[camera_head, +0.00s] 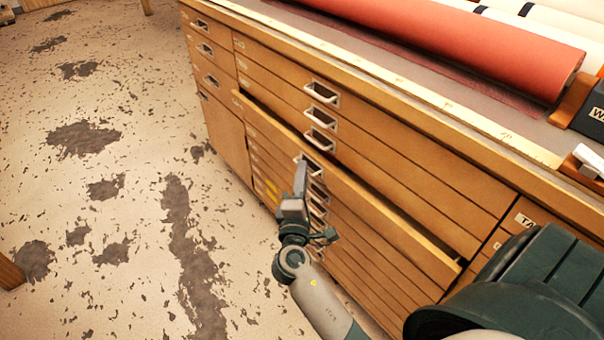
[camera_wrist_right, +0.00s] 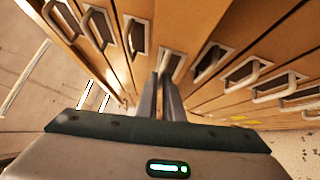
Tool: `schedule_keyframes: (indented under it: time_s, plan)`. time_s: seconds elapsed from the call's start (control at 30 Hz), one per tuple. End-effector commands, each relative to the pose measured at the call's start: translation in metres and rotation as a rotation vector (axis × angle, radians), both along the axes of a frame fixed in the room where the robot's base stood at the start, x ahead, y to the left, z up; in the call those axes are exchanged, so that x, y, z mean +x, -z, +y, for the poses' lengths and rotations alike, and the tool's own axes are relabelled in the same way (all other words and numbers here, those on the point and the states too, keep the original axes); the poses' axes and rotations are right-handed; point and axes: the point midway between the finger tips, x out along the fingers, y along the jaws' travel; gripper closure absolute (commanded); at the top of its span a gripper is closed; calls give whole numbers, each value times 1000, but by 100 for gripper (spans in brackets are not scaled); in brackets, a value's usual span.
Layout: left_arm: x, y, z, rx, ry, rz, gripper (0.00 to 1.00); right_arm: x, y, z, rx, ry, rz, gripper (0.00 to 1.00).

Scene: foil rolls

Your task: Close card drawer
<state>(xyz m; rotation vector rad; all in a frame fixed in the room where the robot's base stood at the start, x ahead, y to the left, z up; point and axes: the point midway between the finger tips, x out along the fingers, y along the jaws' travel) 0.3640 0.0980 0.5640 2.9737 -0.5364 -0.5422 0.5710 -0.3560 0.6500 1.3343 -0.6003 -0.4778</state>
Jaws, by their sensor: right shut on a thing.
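The card drawer (camera_head: 372,205) is a wide, shallow wooden drawer in the cabinet, standing out from the front, with a dark gap above its top edge. Its metal handle (camera_head: 309,163) is partly hidden behind my right gripper (camera_head: 301,178). My right gripper is at that handle, its fingers closed on it. In the right wrist view, the two dark fingers (camera_wrist_right: 161,98) reach up to a handle (camera_wrist_right: 172,62) on a wooden drawer front. My left gripper is not in view.
The wooden cabinet (camera_head: 345,70) has more shut drawers with metal handles above and below. A red roll (camera_head: 460,45) and pale rolls lie on its top. The stained floor (camera_head: 100,220) at the left is clear beside the cabinet.

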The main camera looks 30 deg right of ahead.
Motion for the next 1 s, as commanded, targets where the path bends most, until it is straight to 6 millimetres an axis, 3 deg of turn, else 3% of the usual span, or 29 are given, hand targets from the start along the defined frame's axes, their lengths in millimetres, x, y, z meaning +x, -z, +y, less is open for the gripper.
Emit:
schedule_keyframes:
  time_s: [0.3,0.6,0.87,0.9,0.93,1.0]
  plan:
    - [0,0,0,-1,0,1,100,0,0,-1,0,1,0,100]
    - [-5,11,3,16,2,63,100,3,0,-39,-2,1,1,100]
    - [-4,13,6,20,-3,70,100,3,0,-42,-1,4,0,100]
    - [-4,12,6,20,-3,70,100,3,-1,-42,-1,5,-1,86]
    - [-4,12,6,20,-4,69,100,3,-1,-42,-1,5,-1,79]
    - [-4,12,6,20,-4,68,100,3,0,-42,-1,4,0,74]
